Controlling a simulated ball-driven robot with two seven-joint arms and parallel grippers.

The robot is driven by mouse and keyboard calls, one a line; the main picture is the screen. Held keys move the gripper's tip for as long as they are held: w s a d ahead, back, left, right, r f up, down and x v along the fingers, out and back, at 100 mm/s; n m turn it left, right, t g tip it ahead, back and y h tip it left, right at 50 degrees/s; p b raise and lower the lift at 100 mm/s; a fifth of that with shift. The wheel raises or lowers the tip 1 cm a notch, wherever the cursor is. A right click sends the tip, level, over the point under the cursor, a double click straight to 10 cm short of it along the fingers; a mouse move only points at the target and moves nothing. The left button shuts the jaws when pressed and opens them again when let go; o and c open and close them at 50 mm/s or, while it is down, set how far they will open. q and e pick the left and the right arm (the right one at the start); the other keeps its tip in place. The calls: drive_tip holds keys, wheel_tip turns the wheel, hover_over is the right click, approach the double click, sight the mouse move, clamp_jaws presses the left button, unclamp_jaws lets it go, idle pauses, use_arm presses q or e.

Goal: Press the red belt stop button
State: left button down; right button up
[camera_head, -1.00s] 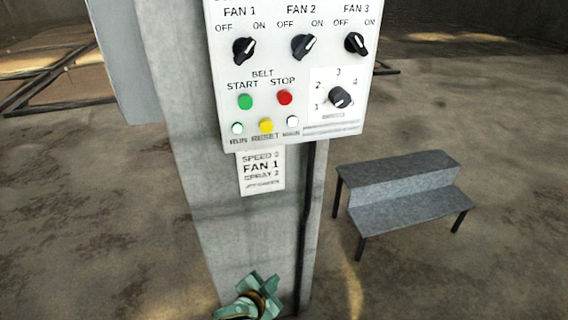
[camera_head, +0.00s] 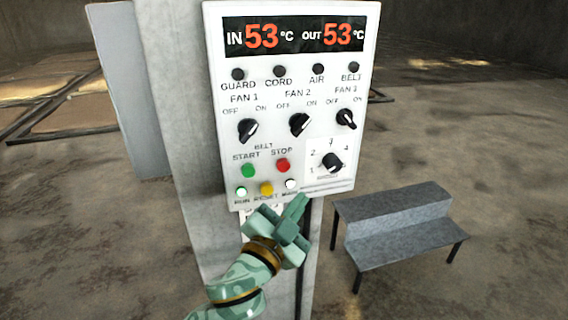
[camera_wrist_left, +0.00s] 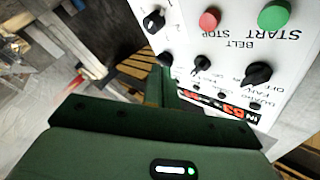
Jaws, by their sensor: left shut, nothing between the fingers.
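The red belt stop button (camera_head: 283,165) is on the white control panel (camera_head: 215,120), right of the green start button (camera_head: 248,170). In the left wrist view the red button (camera_wrist_left: 209,18) shows near the top, beside the green button (camera_wrist_left: 274,15). My left gripper (camera_head: 297,210) is shut and empty. In the wrist view the fingers (camera_wrist_left: 168,85) show dark green, apart from the red button. My right gripper is not in view.
The panel is on a grey concrete column (camera_head: 190,190). It also carries black fan knobs (camera_head: 300,125), a speed knob (camera_head: 331,162), a yellow reset button (camera_head: 266,188) and a display reading 53 in and out. A grey step stool (camera_head: 395,225) stands on the floor to the right.

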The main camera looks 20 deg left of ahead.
sight(283, 165)
use_arm(q)
drive_tip(key=shift+w+a, duration=0.1)
drive_tip(key=shift+w, duration=0.05)
drive_tip(key=shift+w+a+b, duration=0.15)
drive_tip(key=shift+w+a, duration=0.65)
drive_tip(key=shift+w, duration=0.4)
drive_tip(key=shift+w+a+b, duration=0.2)
drive_tip(key=shift+w+a, duration=0.6)
drive_tip(key=shift+w, duration=0.35)
drive_tip(key=shift+w+a+b, duration=0.15)
drive_tip(key=shift+w+a, duration=0.65)
drive_tip(key=shift+w, duration=0.4)
drive_tip(key=shift+w+a, duration=0.25)
drive_tip(key=shift+w, duration=0.1)
